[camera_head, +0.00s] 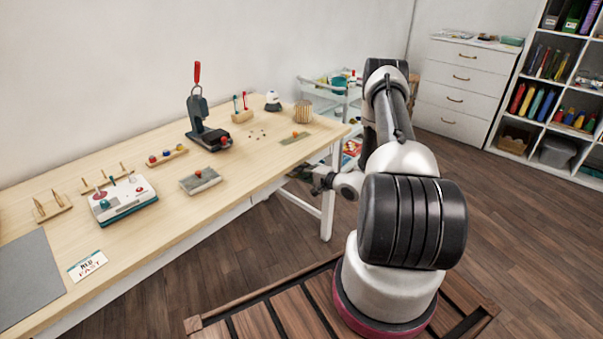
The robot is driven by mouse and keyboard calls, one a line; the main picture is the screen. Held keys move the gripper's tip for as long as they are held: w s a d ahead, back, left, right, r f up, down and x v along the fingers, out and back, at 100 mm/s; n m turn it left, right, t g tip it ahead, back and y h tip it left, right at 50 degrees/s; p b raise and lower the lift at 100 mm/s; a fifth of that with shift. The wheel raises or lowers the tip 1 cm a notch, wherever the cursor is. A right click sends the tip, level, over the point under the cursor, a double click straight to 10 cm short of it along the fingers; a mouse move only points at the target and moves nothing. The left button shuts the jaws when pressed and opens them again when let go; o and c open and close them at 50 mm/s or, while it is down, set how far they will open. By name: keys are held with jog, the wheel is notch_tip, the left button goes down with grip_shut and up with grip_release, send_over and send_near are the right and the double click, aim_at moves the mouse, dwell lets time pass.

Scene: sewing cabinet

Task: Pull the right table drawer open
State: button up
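The long light-wood table (235,175) runs along the wall, with a white band under its front edge. A pale front section (225,216) lies under the tabletop, left of my gripper. I cannot tell clearly where the right drawer's front or handle is, or how far it stands open. My gripper (308,175) is low beside the table's front edge, near its right end and the white leg. It is small and dark here, partly merged with the shadow under the table. I cannot tell whether it touches anything.
On the table stand a dark press with a red handle (206,125), a white control box (123,200), a grey block (200,179) and small wooden racks. A white trolley (342,95) stands behind the table's right end. The white table leg (328,208) is close to my gripper.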

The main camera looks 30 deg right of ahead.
jog(key=shift+w, duration=0.2)
jog(key=shift+a, duration=0.1)
grip_shut()
jog(key=f+v, duration=0.3)
jog(key=v, duration=1.3)
jog(key=s+f+v, duration=0.1)
jog(key=f+v, duration=0.2)
jog(key=v, duration=1.3)
jog(key=shift+s+f, duration=0.3)
jog(key=shift+f, duration=0.1)
grip_release()
